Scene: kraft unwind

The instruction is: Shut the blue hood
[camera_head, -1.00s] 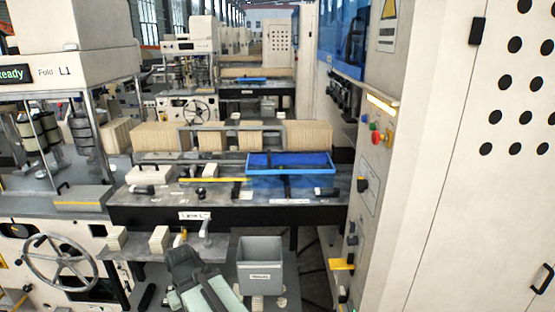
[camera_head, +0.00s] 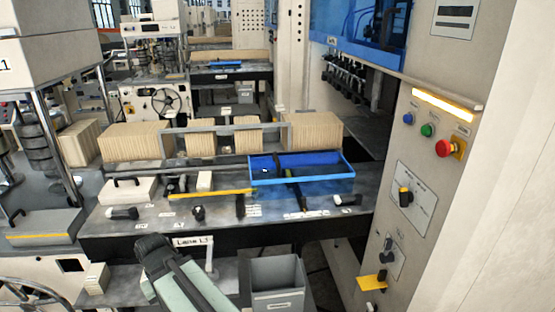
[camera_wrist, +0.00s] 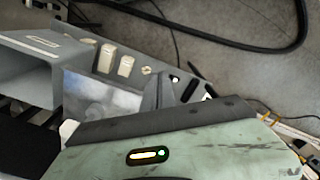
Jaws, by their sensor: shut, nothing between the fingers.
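The blue hood is most likely the see-through blue panel (camera_head: 360,28) on the tall machine at the upper right of the head view. It stands raised, with a dark opening and a row of dark parts below it. Its top is cut off by the picture. My arm (camera_head: 188,278) is low at the bottom of the head view, far below and left of the panel. In the wrist view my gripper (camera_wrist: 167,88) seems to be the grey wedge above my green housing, shut and empty. The hood is not in the wrist view.
Right of the opening, the machine has a lit lamp (camera_head: 444,105), a red button (camera_head: 446,148) and a yellow ledge (camera_head: 372,282). A bench (camera_head: 140,228) with a blue-rimmed tray (camera_head: 320,181) stands ahead. A grey bin (camera_head: 277,290) stands below the bench.

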